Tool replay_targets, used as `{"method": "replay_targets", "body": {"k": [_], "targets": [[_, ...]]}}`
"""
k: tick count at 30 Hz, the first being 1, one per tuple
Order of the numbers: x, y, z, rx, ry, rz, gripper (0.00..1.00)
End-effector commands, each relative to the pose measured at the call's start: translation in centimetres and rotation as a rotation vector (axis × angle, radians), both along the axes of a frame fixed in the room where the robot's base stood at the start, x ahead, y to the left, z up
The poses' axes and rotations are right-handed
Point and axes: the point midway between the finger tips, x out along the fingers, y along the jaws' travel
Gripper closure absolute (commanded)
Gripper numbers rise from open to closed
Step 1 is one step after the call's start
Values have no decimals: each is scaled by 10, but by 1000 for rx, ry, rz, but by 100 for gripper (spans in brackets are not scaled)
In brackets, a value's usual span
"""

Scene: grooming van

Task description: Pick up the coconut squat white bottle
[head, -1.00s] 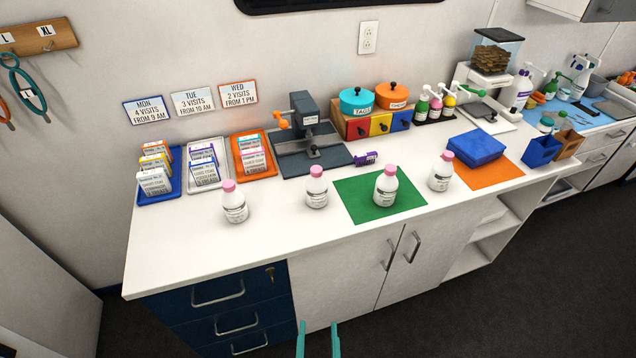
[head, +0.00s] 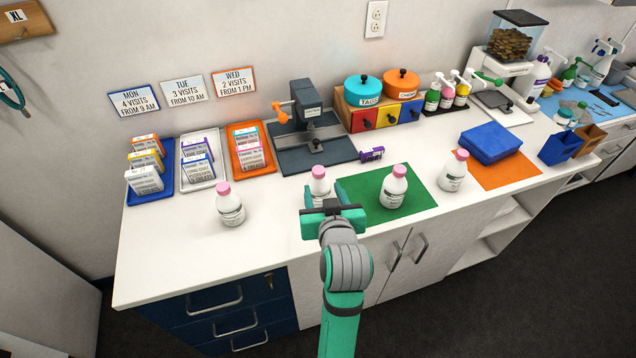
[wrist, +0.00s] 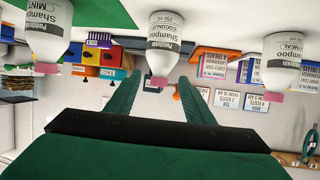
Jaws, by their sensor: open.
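The coconut bottle, squat and white with a pink cap, is second from the left in the head view (head: 320,184), upright on the white counter (head: 270,250). My gripper (head: 331,196) is in front of it and hides its lower part. In the upside-down wrist view the coconut bottle (wrist: 166,42) shows its "Shampoo COCONUT" label, in line with the gap between my open fingers (wrist: 157,84). The fingers are empty; I cannot tell whether the tips reach beside the bottle.
Similar bottles stand close: one ending in "MEAL" (head: 230,204) on the left, mint (head: 393,188) on the green mat (head: 358,190), and another (head: 453,171) farther right. A purple item (head: 372,154) and a dark grey stand (head: 315,150) lie behind.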

Motion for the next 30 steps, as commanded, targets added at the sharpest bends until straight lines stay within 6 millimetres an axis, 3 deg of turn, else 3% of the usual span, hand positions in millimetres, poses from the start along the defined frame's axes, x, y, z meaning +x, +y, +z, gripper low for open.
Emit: {"method": "replay_targets", "body": {"k": [5,12,20,30], "targets": [[10,-1,7,-9,4,6,52],[42,3,-6,-9,5,6,52],[59,5,-13,-9,5,3,52],[99,21,-24,-9,5,12,52]]}}
